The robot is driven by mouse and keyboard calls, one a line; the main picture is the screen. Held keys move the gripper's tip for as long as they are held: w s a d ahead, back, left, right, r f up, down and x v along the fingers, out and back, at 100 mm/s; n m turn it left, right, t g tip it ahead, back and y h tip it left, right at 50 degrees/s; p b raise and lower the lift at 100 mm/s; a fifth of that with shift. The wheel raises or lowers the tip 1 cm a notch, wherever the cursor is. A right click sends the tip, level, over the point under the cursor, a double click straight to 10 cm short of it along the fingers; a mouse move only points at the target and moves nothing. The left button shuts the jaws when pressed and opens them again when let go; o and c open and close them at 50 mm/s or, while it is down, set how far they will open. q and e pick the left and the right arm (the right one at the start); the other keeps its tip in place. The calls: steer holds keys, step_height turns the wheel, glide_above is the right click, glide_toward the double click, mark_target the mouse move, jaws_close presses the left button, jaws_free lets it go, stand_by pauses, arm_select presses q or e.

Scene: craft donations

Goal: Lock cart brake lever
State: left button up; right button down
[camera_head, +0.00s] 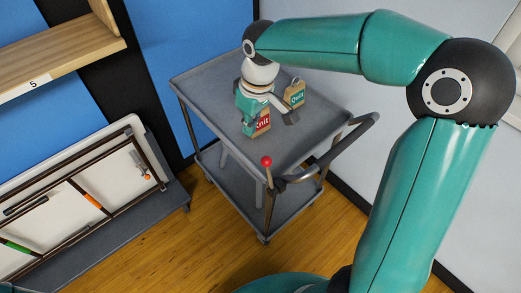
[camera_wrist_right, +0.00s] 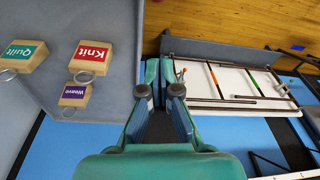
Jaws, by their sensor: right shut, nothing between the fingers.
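The grey cart (camera_head: 205,83) stands against the wall, with a dark push handle at its right. The brake lever (camera_head: 266,162), with a red ball knob on a dark shaft, rises at the cart's near corner beside the handle. It leans slightly; I cannot tell whether it is locked. My right gripper (camera_head: 268,108) is over the cart's top tray, beyond the lever and apart from it. It is shut and empty; its fingers also show in the right wrist view (camera_wrist_right: 159,72). I cannot make out the lever in that view. My left gripper is not in view.
Wooden tags lie on the tray: Knit (camera_wrist_right: 91,54), Quilt (camera_wrist_right: 23,55) and Weave (camera_wrist_right: 74,96). My right gripper partly covers them in the head view. A white rack board (camera_head: 50,225) stands at left, below a wooden shelf (camera_head: 62,55). Wood floor is clear in front.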

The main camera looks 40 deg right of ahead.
mark_target(269, 175)
step_height(269, 175, down, 8)
steer(key=s+p, duration=0.2)
steer(key=shift+s+d, duration=0.2)
steer(key=shift+s, duration=0.05)
steer(key=shift+f, duration=0.1)
